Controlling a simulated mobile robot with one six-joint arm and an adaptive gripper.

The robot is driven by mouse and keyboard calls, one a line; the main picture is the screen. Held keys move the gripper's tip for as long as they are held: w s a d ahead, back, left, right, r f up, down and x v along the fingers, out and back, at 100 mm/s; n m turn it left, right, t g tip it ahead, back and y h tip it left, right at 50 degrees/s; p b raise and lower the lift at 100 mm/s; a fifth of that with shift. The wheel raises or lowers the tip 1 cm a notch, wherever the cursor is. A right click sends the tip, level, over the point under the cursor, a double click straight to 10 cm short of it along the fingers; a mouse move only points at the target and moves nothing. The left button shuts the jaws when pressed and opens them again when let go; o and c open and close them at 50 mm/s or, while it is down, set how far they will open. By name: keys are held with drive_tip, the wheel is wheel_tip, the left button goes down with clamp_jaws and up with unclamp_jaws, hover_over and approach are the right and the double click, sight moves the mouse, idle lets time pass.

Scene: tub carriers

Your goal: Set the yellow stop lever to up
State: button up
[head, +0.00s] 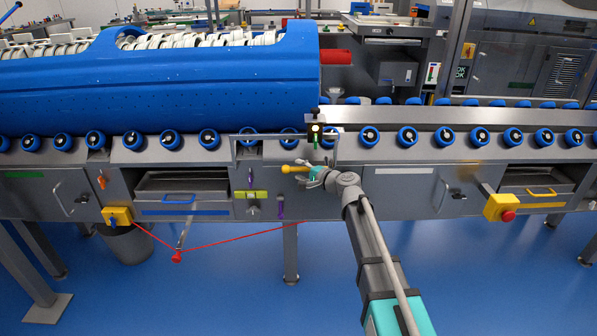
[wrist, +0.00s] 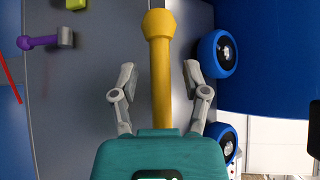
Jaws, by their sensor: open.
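The yellow stop lever (head: 294,169) lies roughly level on the grey front panel of the conveyor, its round knob at the left end. In the wrist view the yellow lever (wrist: 160,60) runs between the two fingers, and its knob reaches past the fingertips. My gripper (head: 305,172) is at the lever from the right. In the wrist view my gripper (wrist: 160,75) is open, with a gap between each finger and the shaft. The lever's base is hidden behind the gripper body.
A blue tub (head: 160,90) sits on the rollers above left. A lamp box (head: 316,130) and a bar handle (head: 234,150) are close above the lever. A purple lever (head: 280,207) is below left. A red cord (head: 240,241) and yellow boxes (head: 500,208) are on the front.

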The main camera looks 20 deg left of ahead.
drive_tip(key=shift+w+a, duration=0.25)
drive_tip(key=shift+a, duration=0.2)
clamp_jaws()
